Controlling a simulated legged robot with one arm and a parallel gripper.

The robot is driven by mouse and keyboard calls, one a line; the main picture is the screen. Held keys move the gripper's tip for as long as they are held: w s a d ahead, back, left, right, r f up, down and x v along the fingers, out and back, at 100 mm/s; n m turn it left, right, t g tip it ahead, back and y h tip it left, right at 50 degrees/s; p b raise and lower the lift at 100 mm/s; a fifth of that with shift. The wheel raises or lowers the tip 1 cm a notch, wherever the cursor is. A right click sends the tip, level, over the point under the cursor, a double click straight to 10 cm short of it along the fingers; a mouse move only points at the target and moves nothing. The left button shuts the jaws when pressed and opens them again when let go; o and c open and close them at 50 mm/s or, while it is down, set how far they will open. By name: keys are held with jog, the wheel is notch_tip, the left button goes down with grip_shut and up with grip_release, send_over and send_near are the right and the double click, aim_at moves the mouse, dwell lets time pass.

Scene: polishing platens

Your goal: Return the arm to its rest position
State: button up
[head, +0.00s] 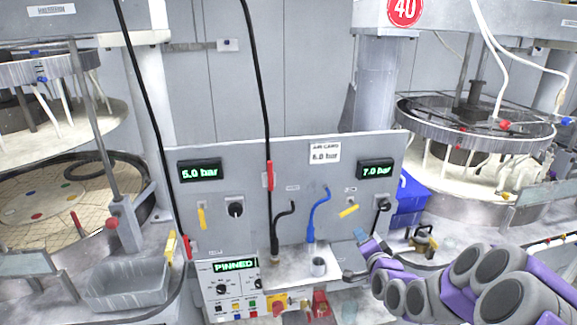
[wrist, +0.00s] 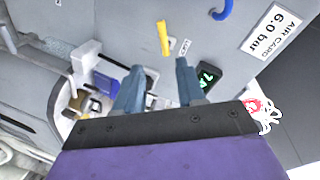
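My purple and grey arm (head: 465,278) reaches in from the lower right in the head view. My gripper (head: 361,238) is at its left end, low in front of the grey control panel (head: 225,172), below the 7.0 bar display (head: 376,169). In the wrist view my gripper (wrist: 160,68) shows two blue-grey fingers standing apart with nothing between them. A yellow lever (wrist: 163,38) on the panel shows beyond the gap. Whether the fingertips touch the panel cannot be told.
A bench with a grey tray (head: 128,285) and a box reading PINNED (head: 233,288) lies below the panel. Blue and black hoses hang at a metal block (head: 290,265). A blue bin (head: 410,200) stands behind my arm. Polishing platens (head: 475,130) flank both sides.

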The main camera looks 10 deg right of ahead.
jog(key=s+a+f+n+g+y+b, duration=0.2)
jog(key=s+a+f+n+g+b, duration=0.25)
jog(key=s+a+n+g, duration=0.65)
jog(key=s+a+g+b, duration=0.2)
jog(key=s+a+g, duration=0.1)
jog(key=s, duration=1.4)
jog(key=s+a+n+g+h+b, duration=0.1)
jog(key=s+a, duration=0.4)
jog(key=s, duration=1.2)
jog(key=g+b, duration=0.1)
jog(key=g, duration=0.1)
jog(key=shift+r+n+g, duration=0.15)
jog(key=shift+n+g, duration=0.15)
